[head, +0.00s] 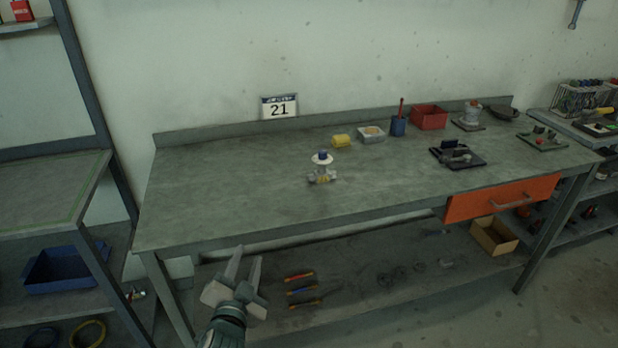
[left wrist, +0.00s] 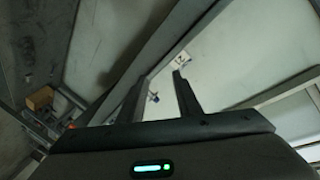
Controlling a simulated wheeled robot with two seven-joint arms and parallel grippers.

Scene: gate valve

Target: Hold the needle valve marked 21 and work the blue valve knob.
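The needle valve (head: 322,175) stands upright on the workbench (head: 230,200), with a white disc and a blue knob (head: 322,155) on top. The sign marked 21 (head: 279,107) is on the wall behind it. My left gripper (head: 247,264) is open and empty in front of the bench's front edge, to the lower left of the valve and apart from it. In the left wrist view the two fingers (left wrist: 160,88) are spread, and the small blue knob (left wrist: 154,97) shows between them in the distance. My right gripper is in neither view.
A yellow block (head: 341,141), a small white box (head: 371,134), a blue cup (head: 398,126) and a red bin (head: 429,117) stand along the back. A black plate with parts (head: 457,155) lies to the right. An orange drawer (head: 502,198) hangs below. The bench's left half is clear.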

